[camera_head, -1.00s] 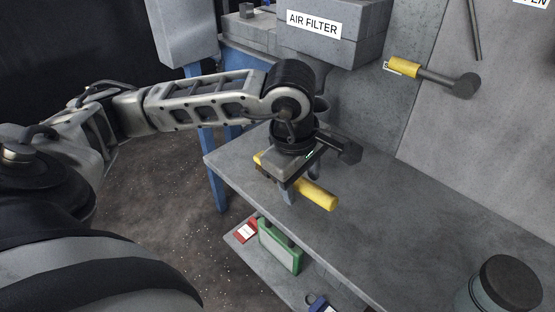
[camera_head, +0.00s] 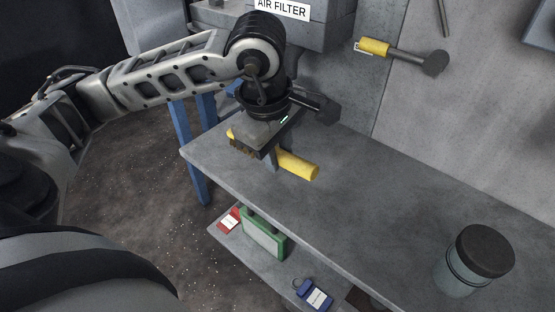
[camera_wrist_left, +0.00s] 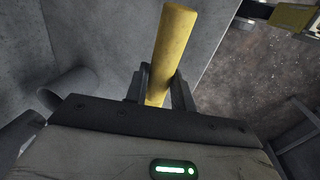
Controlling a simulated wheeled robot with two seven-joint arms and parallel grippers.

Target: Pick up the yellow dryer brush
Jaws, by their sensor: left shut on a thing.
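The yellow dryer brush shows as a round yellow handle (camera_head: 300,166) with brown bristles at its left end, near the grey table's (camera_head: 350,195) left part. My left gripper (camera_head: 270,158) points down and is shut around the handle. In the left wrist view the handle (camera_wrist_left: 174,40) passes between the two dark fingers (camera_wrist_left: 162,88) and sticks out past them. The gripper body hides the brush's middle. Whether the brush is clear of the tabletop is hard to tell. My right gripper is not in view.
A jar with a dark lid (camera_head: 485,250) stands on the table at right. A yellow-handled tool (camera_head: 374,47) hangs on the back panel. A grey air filter box (camera_head: 310,30) is behind my gripper. A lower shelf holds a green-framed item (camera_head: 264,234), a red tag (camera_head: 229,220) and a blue tag (camera_head: 315,296).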

